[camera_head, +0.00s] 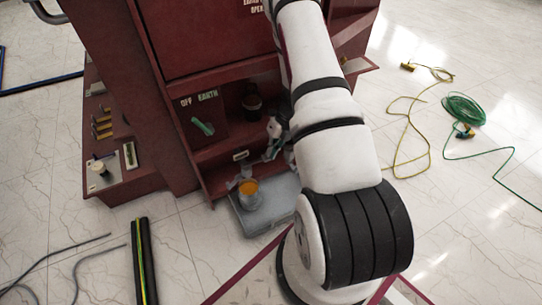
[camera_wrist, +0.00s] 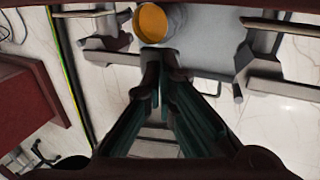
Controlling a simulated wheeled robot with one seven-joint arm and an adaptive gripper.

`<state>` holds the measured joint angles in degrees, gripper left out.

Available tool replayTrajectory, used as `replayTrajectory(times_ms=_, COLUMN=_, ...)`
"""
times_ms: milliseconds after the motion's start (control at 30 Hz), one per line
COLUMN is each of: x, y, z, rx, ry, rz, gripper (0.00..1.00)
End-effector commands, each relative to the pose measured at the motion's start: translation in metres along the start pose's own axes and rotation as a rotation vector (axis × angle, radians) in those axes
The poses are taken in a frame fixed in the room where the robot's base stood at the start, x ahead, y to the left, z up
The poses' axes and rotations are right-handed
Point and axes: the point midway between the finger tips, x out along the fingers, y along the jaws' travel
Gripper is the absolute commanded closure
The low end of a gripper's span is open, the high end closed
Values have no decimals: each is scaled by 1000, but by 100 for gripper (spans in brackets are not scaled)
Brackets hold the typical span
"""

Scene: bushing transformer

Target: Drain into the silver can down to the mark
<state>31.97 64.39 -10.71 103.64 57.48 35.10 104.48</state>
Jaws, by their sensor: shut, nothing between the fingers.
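The silver can (camera_head: 251,203) stands upright on a grey tray (camera_head: 279,217) at the foot of the dark red cabinet. Orange liquid shows inside its open top. In the wrist view the can (camera_wrist: 176,21) is at the top, just beyond my fingertips, with the orange surface facing the camera. My gripper (camera_wrist: 162,60) is shut and empty, its fingertips together. In the head view my gripper (camera_head: 273,150) is in the cabinet's lower opening, above and behind the can, partly hidden by my arm. I cannot make out a level mark or the drain outlet.
The red cabinet (camera_head: 160,110) has a panel with a green handle (camera_head: 203,126) labelled OFF and EARTH. Grey metal fittings (camera_wrist: 262,70) flank my fingers in the wrist view.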

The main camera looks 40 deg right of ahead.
Motion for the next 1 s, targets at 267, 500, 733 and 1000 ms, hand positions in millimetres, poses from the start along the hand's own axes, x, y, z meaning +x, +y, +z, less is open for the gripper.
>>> replayTrajectory(times_ms=267, x=-46, y=18, z=1, rx=-2, ry=-3, rz=-1, gripper=100)
replayTrajectory(times_ms=500, x=-59, y=23, z=1, rx=1, ry=-2, rz=0, gripper=100)
replayTrajectory(times_ms=733, x=-60, y=23, z=1, rx=1, ry=-2, rz=0, gripper=100)
replayTrajectory(times_ms=1000, x=-59, y=23, z=1, rx=0, ry=-2, rz=0, gripper=100)
